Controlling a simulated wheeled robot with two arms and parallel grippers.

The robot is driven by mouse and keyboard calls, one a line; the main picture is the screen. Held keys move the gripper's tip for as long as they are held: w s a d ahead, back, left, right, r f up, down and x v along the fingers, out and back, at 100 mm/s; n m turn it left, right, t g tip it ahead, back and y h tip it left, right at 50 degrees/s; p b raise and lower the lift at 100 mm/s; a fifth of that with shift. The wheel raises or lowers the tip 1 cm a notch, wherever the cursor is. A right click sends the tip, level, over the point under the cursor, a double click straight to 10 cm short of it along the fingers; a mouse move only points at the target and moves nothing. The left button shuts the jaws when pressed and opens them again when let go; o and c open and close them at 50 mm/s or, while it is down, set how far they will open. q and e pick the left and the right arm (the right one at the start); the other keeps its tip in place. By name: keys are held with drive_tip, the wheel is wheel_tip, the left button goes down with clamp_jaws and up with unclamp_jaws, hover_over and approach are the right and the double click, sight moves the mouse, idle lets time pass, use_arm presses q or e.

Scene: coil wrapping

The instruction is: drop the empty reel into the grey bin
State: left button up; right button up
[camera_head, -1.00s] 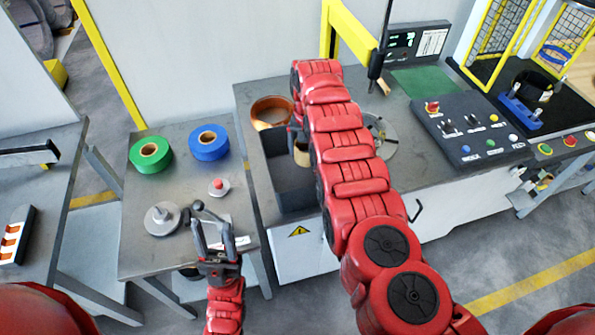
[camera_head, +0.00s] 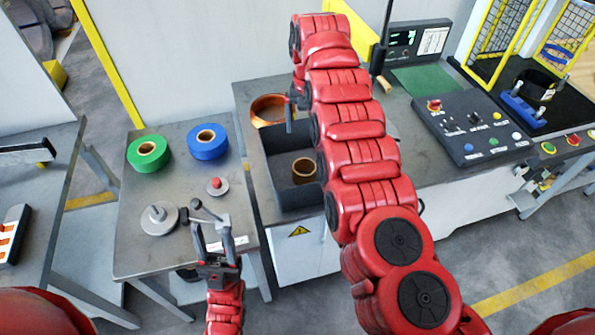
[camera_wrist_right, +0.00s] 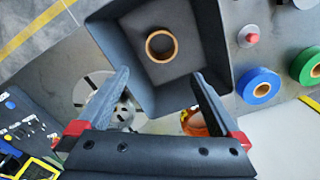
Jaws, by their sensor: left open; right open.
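The empty reel, a small brown ring (camera_head: 304,169), rests on the floor of the grey bin (camera_head: 262,172). In the right wrist view the reel (camera_wrist_right: 161,45) lies inside the bin (camera_wrist_right: 218,52), apart from the walls. My right gripper (camera_wrist_right: 161,88) is open and empty above the bin, its fingers apart from the reel. In the head view the right arm hides most of that gripper and the bin's right side. My left gripper (camera_head: 216,240) is open and empty over the front edge of the small left table.
A green roll (camera_head: 149,153), a blue roll (camera_head: 208,142), a red-topped button (camera_head: 216,186) and a grey round part (camera_head: 159,218) stand on the left table. An orange-brown ring (camera_head: 271,110) is behind the bin. A control panel (camera_head: 470,130) is at the right.

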wheel_tip(320, 180, up, 10)
drive_tip(key=p, duration=0.6)
drive_tip(key=shift+f+p, duration=0.2)
drive_tip(key=shift+p, duration=0.2)
drive_tip(key=shift+w, duration=0.1)
